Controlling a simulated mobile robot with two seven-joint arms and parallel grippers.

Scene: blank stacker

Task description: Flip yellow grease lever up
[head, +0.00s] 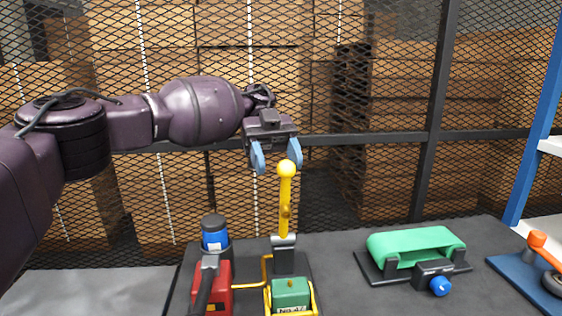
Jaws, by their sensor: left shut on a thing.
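The yellow grease lever (285,205) stands nearly upright, with a round yellow ball at its top. It rises from a dark pivot block behind a green block (290,292) on a dark base plate. My left gripper (276,158) comes in from the left with its blue fingers pointing down at the ball. It is shut on the lever at the ball end, one finger at each side. The exact contact is hard to see. My right gripper is not in view.
A red unit (217,285) with a blue-banded cylinder (214,237) stands left of the lever. Black mesh fencing and cardboard boxes (400,170) stand behind.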

